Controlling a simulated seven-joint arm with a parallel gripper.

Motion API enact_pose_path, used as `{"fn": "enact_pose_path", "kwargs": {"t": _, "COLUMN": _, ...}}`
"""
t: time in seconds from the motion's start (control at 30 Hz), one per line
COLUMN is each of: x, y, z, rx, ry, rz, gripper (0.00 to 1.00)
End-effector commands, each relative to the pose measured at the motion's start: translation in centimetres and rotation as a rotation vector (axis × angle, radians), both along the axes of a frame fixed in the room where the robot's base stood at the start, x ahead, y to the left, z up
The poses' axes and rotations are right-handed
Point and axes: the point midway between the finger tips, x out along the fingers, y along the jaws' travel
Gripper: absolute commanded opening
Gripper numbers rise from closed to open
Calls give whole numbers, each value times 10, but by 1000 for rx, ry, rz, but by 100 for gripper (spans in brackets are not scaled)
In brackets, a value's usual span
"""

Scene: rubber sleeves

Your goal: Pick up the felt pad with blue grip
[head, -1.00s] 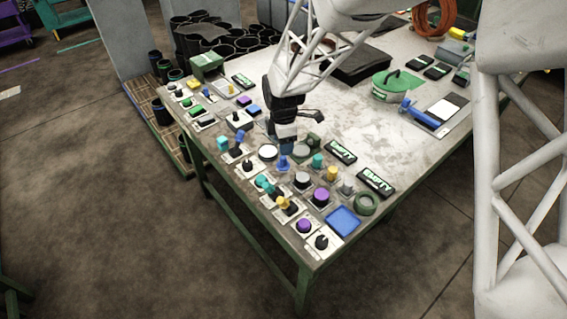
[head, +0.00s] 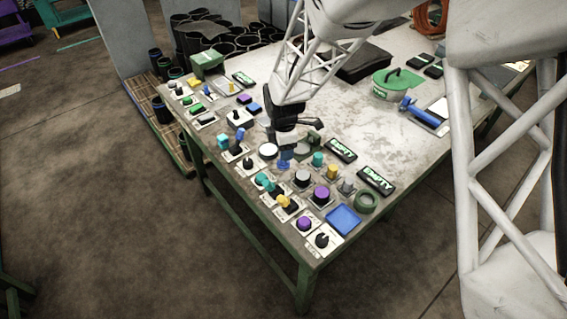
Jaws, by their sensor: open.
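A small piece with a blue grip (head: 284,163) stands among the knobs and pads on the near side of the table, and it looks like the felt pad. The pad's base is too small to make out. Another blue-handled piece (head: 424,117) lies at the right of the table.
A blue tray (head: 343,220) lies near the front corner. The table's middle (head: 355,115) is clear.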

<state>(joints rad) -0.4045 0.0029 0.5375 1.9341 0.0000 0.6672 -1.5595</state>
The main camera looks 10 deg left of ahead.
Motion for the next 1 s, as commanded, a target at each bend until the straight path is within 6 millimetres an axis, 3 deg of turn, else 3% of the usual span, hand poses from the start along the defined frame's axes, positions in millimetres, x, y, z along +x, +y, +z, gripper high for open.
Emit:
{"fn": "enact_pose_path", "kwargs": {"t": 0.4, "x": 0, "y": -1, "z": -42, "rx": 0, "ry": 1, "rz": 0, "gripper": 53}}
{"fn": "enact_pose_path", "kwargs": {"t": 1.0, "x": 0, "y": -1, "z": -45, "rx": 0, "ry": 0, "rz": 0, "gripper": 53}}
